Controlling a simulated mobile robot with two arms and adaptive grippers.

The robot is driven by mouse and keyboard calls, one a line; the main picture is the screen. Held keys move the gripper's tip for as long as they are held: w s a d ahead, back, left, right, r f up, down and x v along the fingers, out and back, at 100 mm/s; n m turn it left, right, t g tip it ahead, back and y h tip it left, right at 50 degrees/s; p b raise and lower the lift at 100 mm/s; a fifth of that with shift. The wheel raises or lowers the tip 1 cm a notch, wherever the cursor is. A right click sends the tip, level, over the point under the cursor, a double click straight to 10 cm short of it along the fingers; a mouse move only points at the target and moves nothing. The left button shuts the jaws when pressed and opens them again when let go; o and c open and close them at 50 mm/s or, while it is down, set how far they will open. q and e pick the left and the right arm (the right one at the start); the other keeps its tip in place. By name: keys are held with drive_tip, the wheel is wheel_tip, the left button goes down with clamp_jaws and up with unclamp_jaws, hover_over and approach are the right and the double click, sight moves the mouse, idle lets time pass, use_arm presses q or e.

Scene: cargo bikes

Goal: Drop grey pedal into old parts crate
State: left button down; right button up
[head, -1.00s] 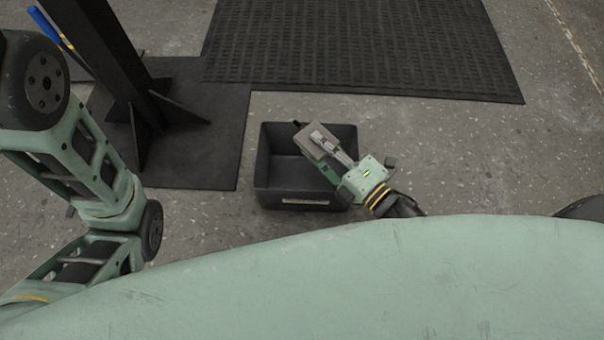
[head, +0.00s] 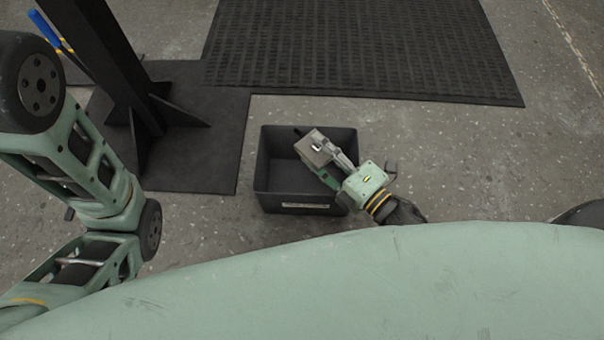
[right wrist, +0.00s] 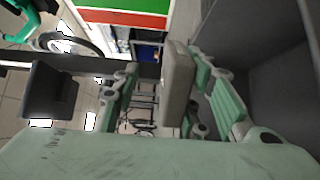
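The grey pedal (head: 316,147) is over the dark old parts crate (head: 268,170), at the tips of my right gripper (head: 337,160). In the right wrist view the pedal (right wrist: 178,85) is a flat grey block between the fingers of my right gripper (right wrist: 160,85). A clear gap shows between it and the left-hand finger. It lies close to the right-hand finger; I cannot tell whether they touch. My right gripper is open and reaches over the crate's right side. My left arm shows at the left in the head view, but its gripper is out of view.
A black stand (head: 110,60) on a dark base plate (head: 195,165) is left of the crate. A black ribbed mat (head: 360,45) lies behind it. A blue-handled tool (head: 45,28) is at the top left. Speckled floor (head: 450,160) to the right is clear.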

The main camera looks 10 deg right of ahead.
drive_tip(key=v, duration=1.2)
drive_tip(key=shift+r, duration=0.1)
